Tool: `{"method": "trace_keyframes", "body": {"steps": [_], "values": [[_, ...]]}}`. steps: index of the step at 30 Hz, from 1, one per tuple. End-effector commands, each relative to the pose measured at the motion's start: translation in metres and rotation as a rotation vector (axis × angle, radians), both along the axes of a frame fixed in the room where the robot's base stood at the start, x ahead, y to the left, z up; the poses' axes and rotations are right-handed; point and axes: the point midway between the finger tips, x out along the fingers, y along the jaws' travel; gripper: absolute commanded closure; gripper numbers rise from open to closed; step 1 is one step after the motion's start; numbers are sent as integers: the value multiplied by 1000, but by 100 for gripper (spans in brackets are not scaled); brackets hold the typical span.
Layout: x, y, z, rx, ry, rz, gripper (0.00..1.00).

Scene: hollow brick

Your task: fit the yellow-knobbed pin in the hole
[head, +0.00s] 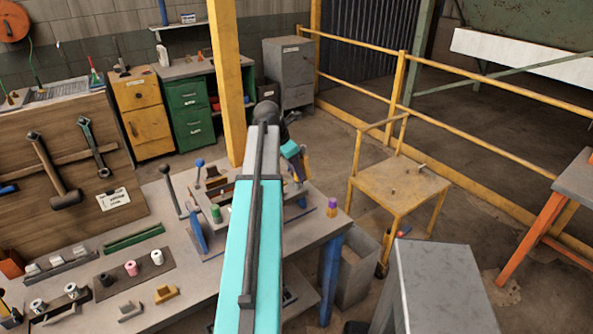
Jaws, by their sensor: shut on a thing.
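My teal arm reaches out over the grey workbench (180,278) and hides much of its right part. My gripper (300,170) shows only partly, as a dark shape past the arm's right side, above the far right end of the bench. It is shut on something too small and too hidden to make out. I cannot make out the yellow-knobbed pin for sure. The hole is not visible either. A small piece with a purple top (332,207) stands near the bench's right edge. A green-topped piece (216,213) stands left of my arm.
Levers with a dark knob (165,169) and a blue knob (199,163) rise from the bench left of my arm. A yellow post (228,90) stands behind. A yellow stand (398,190) and grey bin (357,270) are right.

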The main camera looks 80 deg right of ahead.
Motion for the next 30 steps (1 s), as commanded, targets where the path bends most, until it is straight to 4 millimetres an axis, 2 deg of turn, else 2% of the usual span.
{"method": "trace_keyframes", "body": {"steps": [12, 13, 16, 17, 30], "values": [[0, 0, -1, 0, 0, 0, 100], [0, 0, -2, 0, 0, 0, 76], [0, 0, -2, 0, 0, 0, 59], [0, 0, -2, 0, 0, 0, 57], [1, 1, 1, 1, 1, 0, 57]]}}
